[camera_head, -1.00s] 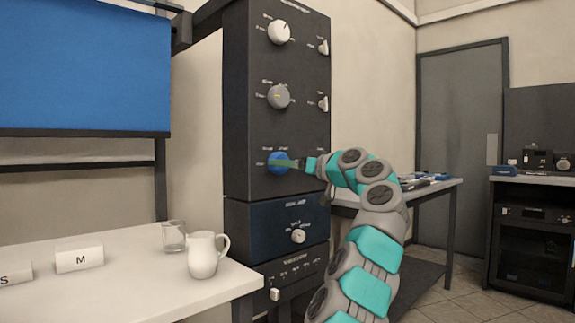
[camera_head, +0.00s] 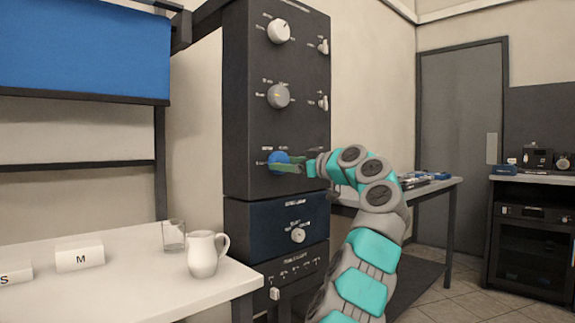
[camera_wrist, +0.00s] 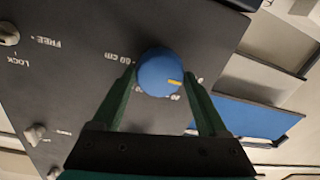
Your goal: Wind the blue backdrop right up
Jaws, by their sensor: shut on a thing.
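The blue backdrop (camera_head: 85,48) hangs at the upper left, part-way rolled up, its dark bottom bar (camera_head: 85,96) well above the table. Its blue cloth also shows in the wrist view (camera_wrist: 250,116). The blue knob (camera_head: 278,161) is the lowest of three large knobs on the tall black panel. In the wrist view the knob (camera_wrist: 160,72) has a yellow pointer mark at its lower right. My gripper (camera_wrist: 160,88) has its two green fingers on either side of the knob, shut on it. It also shows in the head view (camera_head: 290,166).
A white knob (camera_head: 278,31) and a grey knob (camera_head: 278,96) sit above, with small switches (camera_head: 323,103) beside them.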

